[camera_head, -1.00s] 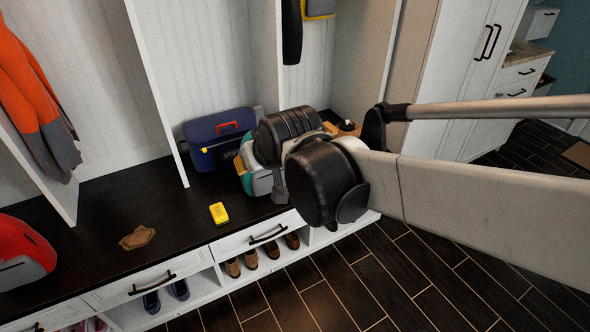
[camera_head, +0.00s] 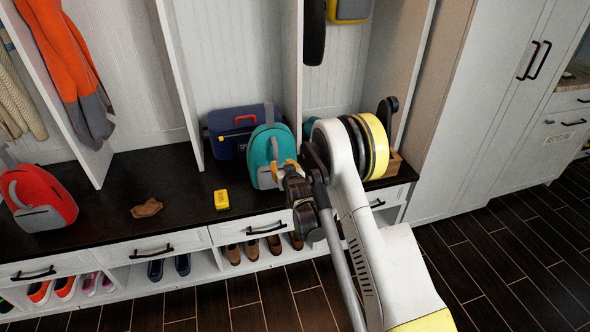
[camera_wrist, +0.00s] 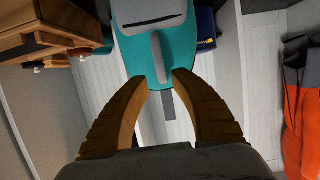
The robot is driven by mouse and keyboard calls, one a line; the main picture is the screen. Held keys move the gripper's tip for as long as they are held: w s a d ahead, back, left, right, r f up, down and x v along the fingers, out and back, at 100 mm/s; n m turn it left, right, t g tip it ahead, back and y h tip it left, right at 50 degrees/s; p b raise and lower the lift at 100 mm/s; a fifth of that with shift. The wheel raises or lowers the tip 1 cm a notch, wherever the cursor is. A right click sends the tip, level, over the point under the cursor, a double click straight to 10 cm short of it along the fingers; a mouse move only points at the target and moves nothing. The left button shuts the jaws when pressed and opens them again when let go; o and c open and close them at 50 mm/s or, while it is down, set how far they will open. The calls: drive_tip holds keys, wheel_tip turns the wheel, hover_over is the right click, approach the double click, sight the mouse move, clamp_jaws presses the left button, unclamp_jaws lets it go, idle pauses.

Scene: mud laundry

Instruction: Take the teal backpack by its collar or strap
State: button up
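The teal backpack (camera_head: 262,152) stands upright on the dark bench in the head view, with a grey loop at its top. My gripper (camera_head: 287,168) is at its right front side, and my arm comes from the lower right. In the wrist view the backpack (camera_wrist: 158,40) is at the top, with its grey strap (camera_wrist: 159,58) pointing down towards the fingertips. My gripper (camera_wrist: 164,80) is open there, with a gap between its two orange-brown fingers. The strap's end lies close to the gap; I cannot tell whether the fingers touch it.
A navy bag (camera_head: 228,138) stands behind the backpack. A yellow box (camera_head: 221,199) and a brown cloth-like item (camera_head: 147,208) lie on the bench (camera_head: 180,190). A red backpack (camera_head: 50,195) stands at left. White dividers (camera_head: 180,85) separate the cubbies. Shoes sit below.

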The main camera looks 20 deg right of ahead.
sight(277, 157)
drive_tip(key=x, duration=1.2)
drive_tip(key=shift+d+f, duration=0.1)
drive_tip(key=shift+f, duration=0.35)
clamp_jaws()
drive_tip(key=shift+r, duration=0.2)
